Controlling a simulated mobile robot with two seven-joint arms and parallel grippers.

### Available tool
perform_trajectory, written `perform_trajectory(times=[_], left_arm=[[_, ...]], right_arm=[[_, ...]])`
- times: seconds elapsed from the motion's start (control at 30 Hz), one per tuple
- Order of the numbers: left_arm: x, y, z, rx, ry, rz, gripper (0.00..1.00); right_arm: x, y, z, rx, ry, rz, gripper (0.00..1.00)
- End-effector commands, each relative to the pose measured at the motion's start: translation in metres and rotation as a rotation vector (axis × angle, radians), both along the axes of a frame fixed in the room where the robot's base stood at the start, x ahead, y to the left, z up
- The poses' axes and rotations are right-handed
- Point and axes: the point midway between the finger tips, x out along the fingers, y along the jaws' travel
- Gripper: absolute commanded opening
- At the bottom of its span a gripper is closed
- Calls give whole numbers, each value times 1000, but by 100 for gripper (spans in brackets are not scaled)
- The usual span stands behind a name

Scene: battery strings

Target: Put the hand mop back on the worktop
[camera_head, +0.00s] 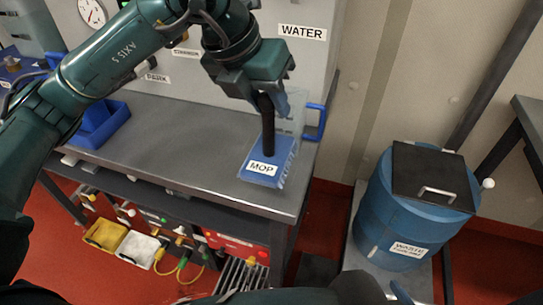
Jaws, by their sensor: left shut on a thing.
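The hand mop (267,130) has a black upright handle, and my left gripper (266,90) is shut on its upper part. The mop's lower end is at a blue block labelled MOP (264,168) near the right end of the grey worktop (180,125). I cannot tell whether the blue block is the mop's head or a separate holder. It appears to rest on the worktop. A clear container (291,120) stands right behind the handle, partly hidden by my gripper. My right gripper is not in view.
A blue bin (98,125) stands at the worktop's left. A blue handle (316,120) is at its right edge. A blue waste drum (400,215) with a dark lid (432,176) stands at the right. Connectors and yellow and white trays (105,234) are below. The worktop's middle is clear.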

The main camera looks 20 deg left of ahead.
Motion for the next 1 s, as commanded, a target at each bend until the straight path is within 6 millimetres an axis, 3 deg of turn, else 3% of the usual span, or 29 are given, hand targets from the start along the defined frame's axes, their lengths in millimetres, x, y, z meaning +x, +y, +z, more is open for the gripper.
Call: perform_trajectory(times=[0.1,0.37,0.53,0.93,0.97,1.0], left_arm=[[-1,1,-22,2,4,1,12],[0,1,-45,0,1,1,12],[0,1,-69,1,3,2,12],[0,0,-78,-1,-2,0,12],[0,0,-76,0,-1,0,32],[0,0,-76,0,-1,0,35]], right_arm=[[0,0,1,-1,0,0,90],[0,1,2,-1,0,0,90],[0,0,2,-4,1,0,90],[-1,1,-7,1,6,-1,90],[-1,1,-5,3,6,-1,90],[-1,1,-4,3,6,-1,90]])
